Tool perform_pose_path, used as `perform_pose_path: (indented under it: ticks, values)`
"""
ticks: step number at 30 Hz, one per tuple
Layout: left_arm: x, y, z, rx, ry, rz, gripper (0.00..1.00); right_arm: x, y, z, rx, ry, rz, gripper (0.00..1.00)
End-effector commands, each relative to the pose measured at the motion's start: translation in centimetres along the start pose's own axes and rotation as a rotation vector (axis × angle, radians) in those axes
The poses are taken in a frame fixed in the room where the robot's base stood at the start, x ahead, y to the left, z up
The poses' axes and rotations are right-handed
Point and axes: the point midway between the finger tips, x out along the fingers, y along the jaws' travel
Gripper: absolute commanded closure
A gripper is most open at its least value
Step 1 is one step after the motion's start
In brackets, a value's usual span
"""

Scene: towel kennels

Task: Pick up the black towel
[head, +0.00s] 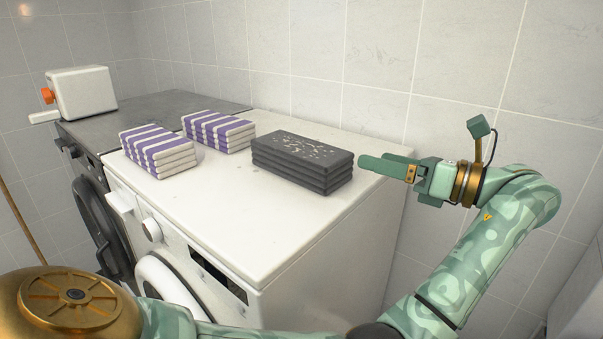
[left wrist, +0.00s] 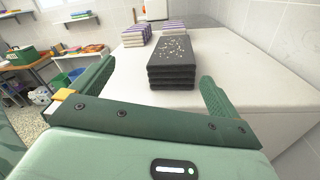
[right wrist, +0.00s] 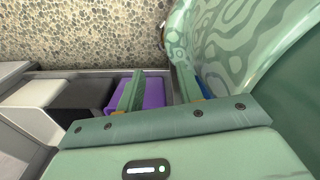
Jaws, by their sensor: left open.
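The black towel (head: 302,162) is a thick folded block with pale specks on top. It lies on the white machine top in the head view. It also shows in the left wrist view (left wrist: 172,68), in line with the space between the fingers. My left gripper (head: 372,161) is open and empty, just right of the towel's right end in the head view, with a small gap. My right gripper (right wrist: 160,85) has its fingers apart and shows only in the right wrist view, low over a purple object (right wrist: 123,93). I see nothing held there.
Two purple-and-white striped towel stacks (head: 158,151) (head: 217,131) lie left of the black towel. The white machine top (head: 240,215) is clear in front. A dark worktop (head: 140,112) bears a white device (head: 82,92). A tiled wall (head: 380,70) stands behind.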

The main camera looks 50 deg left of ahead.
Motion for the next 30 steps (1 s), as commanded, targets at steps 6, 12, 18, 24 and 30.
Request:
perform_pose_path:
  ticks: [6,12,18,24,30]
  values:
    - [-1.5,0.1,0.7,-0.275,0.331,-0.176,0.00,1.0,0.6,0.5,0.000,-0.008,0.007,0.64]
    - [0.8,-0.9,-0.5,-0.301,0.370,-0.196,0.00,2.7,0.4,1.0,0.000,-0.018,0.004,0.64]
    - [5.5,-2.0,-1.9,-0.300,0.367,-0.193,0.00,4.0,0.1,1.4,0.000,-0.026,-0.002,0.64]
    - [8.1,-2.5,-2.4,-0.303,0.363,-0.193,0.00,4.1,-0.6,1.2,0.002,-0.023,-0.010,0.64]
    - [10.2,-2.8,-2.7,-0.303,0.361,-0.191,0.00,4.2,-0.7,1.2,0.002,-0.024,-0.012,0.64]
